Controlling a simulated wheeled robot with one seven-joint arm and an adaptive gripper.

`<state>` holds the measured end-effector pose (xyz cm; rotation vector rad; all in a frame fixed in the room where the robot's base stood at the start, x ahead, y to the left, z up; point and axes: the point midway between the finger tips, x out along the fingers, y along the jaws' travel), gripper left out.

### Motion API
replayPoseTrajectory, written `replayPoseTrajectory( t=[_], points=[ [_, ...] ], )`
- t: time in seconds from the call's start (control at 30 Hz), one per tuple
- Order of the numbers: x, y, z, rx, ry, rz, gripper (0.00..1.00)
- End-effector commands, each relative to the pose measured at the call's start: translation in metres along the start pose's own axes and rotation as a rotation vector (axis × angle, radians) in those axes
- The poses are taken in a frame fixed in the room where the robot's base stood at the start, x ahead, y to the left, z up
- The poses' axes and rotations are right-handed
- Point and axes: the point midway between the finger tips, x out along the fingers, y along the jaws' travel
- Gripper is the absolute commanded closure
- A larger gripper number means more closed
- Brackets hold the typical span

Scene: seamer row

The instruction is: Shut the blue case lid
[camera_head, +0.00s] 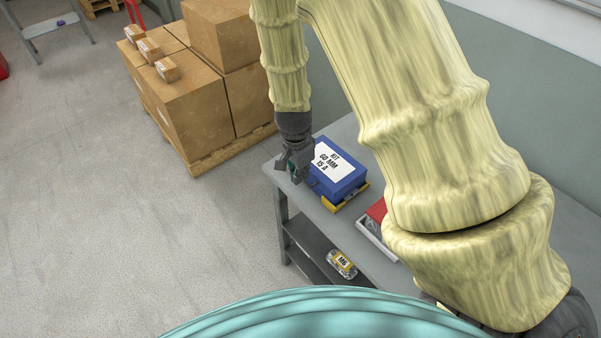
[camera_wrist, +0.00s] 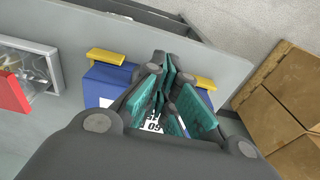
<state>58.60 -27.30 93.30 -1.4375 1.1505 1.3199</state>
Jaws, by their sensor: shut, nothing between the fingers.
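I see no open gap, but cannot tell whether the lid is fully shut. The case also shows in the wrist view (camera_wrist: 98,88), partly hidden behind my fingers. My gripper (camera_head: 296,174) is at the left end of the case, close to the lid edge. In the wrist view its teal-padded fingers (camera_wrist: 172,100) are shut and empty, in front of the case. I cannot tell whether they touch it.
Yellow holders (camera_head: 345,198) stand at the case's edge. A grey tray with a red lid (camera_head: 375,212) is to its right on the bench (camera_head: 283,163). A labelled clear packet (camera_head: 342,263) lies on the lower shelf.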

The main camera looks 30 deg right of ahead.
Motion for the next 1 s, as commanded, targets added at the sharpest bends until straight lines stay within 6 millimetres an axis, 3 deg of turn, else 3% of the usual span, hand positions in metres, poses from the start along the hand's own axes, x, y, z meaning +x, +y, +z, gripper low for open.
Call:
replayPoseTrajectory(
  t=[0.03,0.23,0.7,1.0],
  points=[
    [-0.011,0.0,0.0,0.0,0.0,0.0,1.0],
    [-0.032,0.001,0.002,0.001,0.0,0.001,1.0],
    [-0.075,0.001,0.056,0.0,0.001,0.0,1.0],
    [-0.088,0.001,0.076,0.002,0.0,0.001,1.0]
  ],
)
